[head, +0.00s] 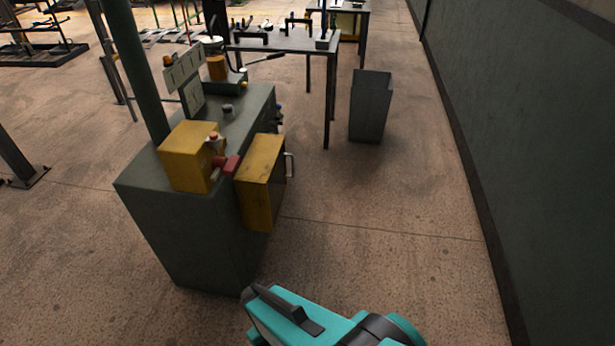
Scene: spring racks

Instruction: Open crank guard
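A yellow box-shaped cover with a worn face (262,180) sits against the right side of a grey-green machine cabinet (190,235); it looks like the crank guard. A pale metal handle (290,164) sticks out from its right side. The cover appears closed, though the face on the handle side is seen only at a steep angle. A second yellow box (186,156) with a red part (231,165) stands on the cabinet top. Part of my teal arm shows at the bottom, apart from the cabinet; my gripper's fingers are not visible.
A grey bin (371,106) stands beyond the cabinet, beside a dark table (285,41) with small fixtures on it. A dark green wall (530,150) runs along the right. The floor (395,220) between cabinet and wall is clear.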

